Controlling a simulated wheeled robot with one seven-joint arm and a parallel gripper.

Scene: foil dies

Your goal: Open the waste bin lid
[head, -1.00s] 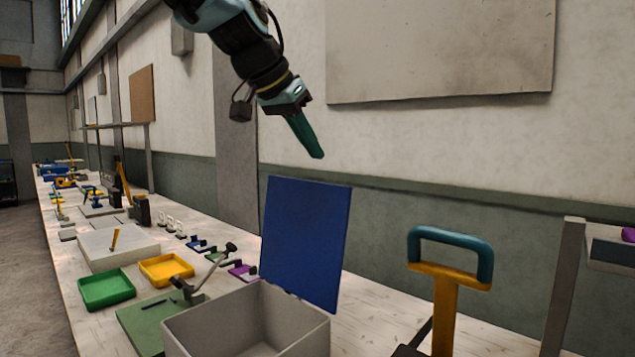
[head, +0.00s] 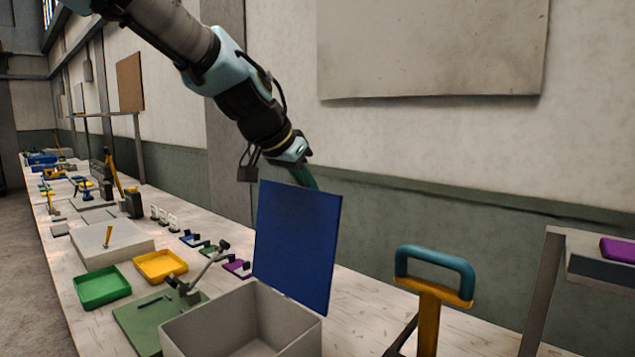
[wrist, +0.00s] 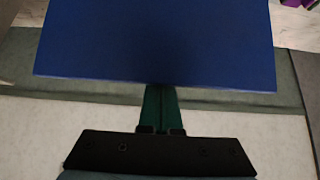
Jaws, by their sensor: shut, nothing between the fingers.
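The waste bin (head: 200,327) is a grey open-topped box at the front of the bench. Its blue lid (head: 297,245) stands upright at the bin's back right edge, so the bin is open and its inside shows. My gripper (head: 305,177) is shut and empty behind the top of the lid, and the lid hides its fingertips in the head view. In the wrist view the lid (wrist: 160,40) fills the upper middle, and the shut green fingers (wrist: 160,108) reach up to its edge. I cannot tell whether they touch it.
A green tray (head: 101,288), a yellow tray (head: 160,266) and a green board with a lever (head: 150,310) lie left of the bin. A yellow post with a blue handle (head: 434,270) stands to the right. The wall is behind.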

